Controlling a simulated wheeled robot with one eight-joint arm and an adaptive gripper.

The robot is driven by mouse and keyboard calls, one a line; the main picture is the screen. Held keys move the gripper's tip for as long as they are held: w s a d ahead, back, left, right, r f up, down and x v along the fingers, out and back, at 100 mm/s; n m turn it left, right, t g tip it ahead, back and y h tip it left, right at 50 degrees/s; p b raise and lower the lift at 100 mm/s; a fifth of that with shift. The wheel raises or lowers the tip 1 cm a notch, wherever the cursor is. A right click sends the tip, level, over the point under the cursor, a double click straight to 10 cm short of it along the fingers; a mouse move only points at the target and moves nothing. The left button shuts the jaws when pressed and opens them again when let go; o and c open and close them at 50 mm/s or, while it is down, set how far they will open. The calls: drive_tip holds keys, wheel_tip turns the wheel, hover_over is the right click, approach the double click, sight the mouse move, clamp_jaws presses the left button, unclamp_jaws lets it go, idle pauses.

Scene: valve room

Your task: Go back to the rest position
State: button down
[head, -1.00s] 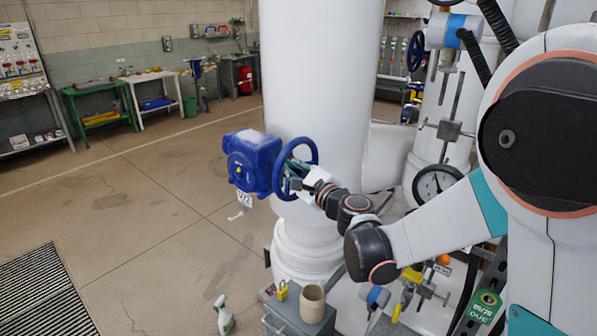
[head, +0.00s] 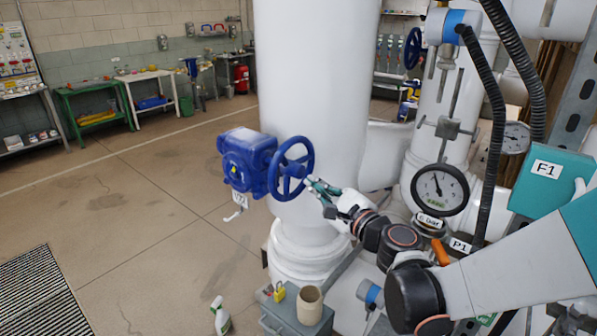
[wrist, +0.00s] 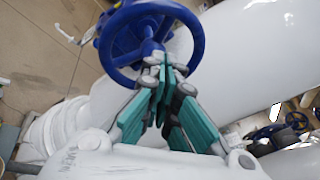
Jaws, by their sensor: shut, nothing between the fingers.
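My gripper (head: 312,185) is at the end of my arm, just right of the blue handwheel (head: 291,168) in the head view. The handwheel sits on the blue valve body (head: 246,162), mounted at the left side of the big white pipe (head: 311,90). In the wrist view, the teal fingers of my gripper (wrist: 162,75) are together and empty. The rim of the handwheel (wrist: 120,78) shows just beyond the fingertips there. I cannot tell for sure whether the tips touch the rim.
A green table (head: 98,112) stands at the back left. The floor at left is mostly clear.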

drive_tip(key=shift+s, duration=0.2)
drive_tip(key=s+d+f+n+g+h, duration=0.1)
drive_tip(key=s+d+n+g+h, duration=0.1)
drive_tip(key=s+d+n, duration=0.3)
drive_tip(key=s+d+f+n+g+h, duration=0.2)
drive_tip(key=s+d+n, duration=0.4)
drive_tip(key=s, duration=0.6)
drive_tip(key=s+d+f+n+g+h, duration=0.2)
drive_tip(key=s+d+n+g+h, duration=0.2)
drive_tip(key=s+n, duration=0.5)
drive_tip(key=shift+d+f+h, duration=0.25)
drive_tip(key=shift+d+h, duration=0.45)
drive_tip(key=shift+h, duration=0.2)
